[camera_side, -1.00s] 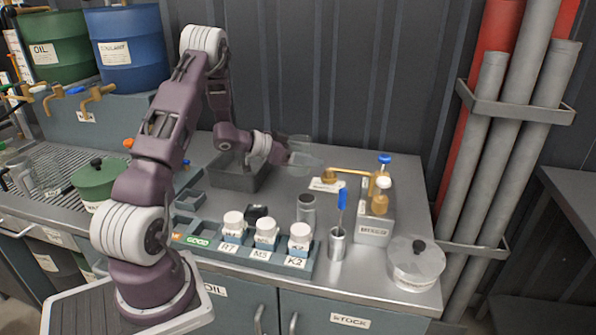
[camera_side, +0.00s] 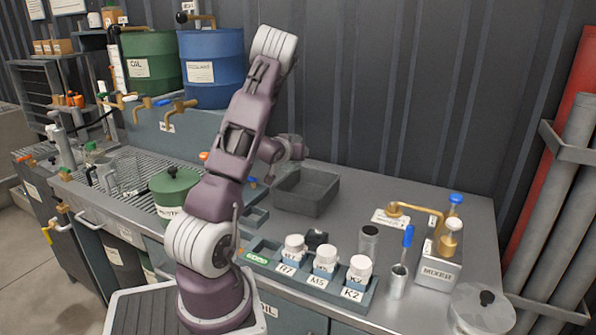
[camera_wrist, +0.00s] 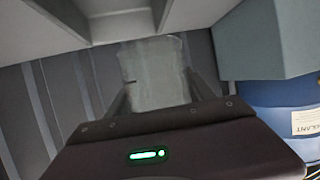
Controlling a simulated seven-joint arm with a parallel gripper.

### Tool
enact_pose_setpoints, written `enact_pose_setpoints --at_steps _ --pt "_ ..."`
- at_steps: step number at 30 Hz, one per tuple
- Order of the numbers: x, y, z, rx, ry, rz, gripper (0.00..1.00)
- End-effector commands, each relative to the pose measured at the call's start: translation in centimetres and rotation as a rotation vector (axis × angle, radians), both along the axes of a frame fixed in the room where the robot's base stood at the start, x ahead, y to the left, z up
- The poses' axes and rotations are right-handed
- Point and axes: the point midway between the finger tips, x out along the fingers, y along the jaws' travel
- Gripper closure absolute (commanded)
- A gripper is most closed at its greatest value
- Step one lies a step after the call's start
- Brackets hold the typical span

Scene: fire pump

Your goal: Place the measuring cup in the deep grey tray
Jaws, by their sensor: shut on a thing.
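My gripper (camera_wrist: 160,95) is shut on a clear, cup-like vessel, which I take to be the measuring cup (camera_wrist: 155,70). In the wrist view it sits between the two fingers, with a small dark mark on its side. The deep grey tray (camera_side: 318,200) stands on the counter near the back wall and looks empty.
A rack (camera_side: 300,279) with several white-lidded jars is in front of the tray. A clear jug (camera_side: 128,178) and a green pot (camera_side: 172,190) stand on the drain grid at left. A brass-topped mixer (camera_side: 437,270) stands at right. A blue barrel (camera_side: 212,70) is behind my arm.

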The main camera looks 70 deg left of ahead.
Motion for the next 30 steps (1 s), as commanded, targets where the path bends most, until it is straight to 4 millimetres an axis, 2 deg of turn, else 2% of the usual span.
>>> enact_pose_setpoints --at_steps 3,7,29,30 --pt "0.0 -0.1 -2.6 -0.004 0.004 -0.002 0.78" --pt "0.1 0.0 -4.6 -0.001 0.002 -0.003 0.78" --pt "0.1 0.0 -6.0 0.001 -0.002 -0.004 0.78" --pt "0.1 0.0 -6.0 0.001 -0.002 -0.004 0.36"
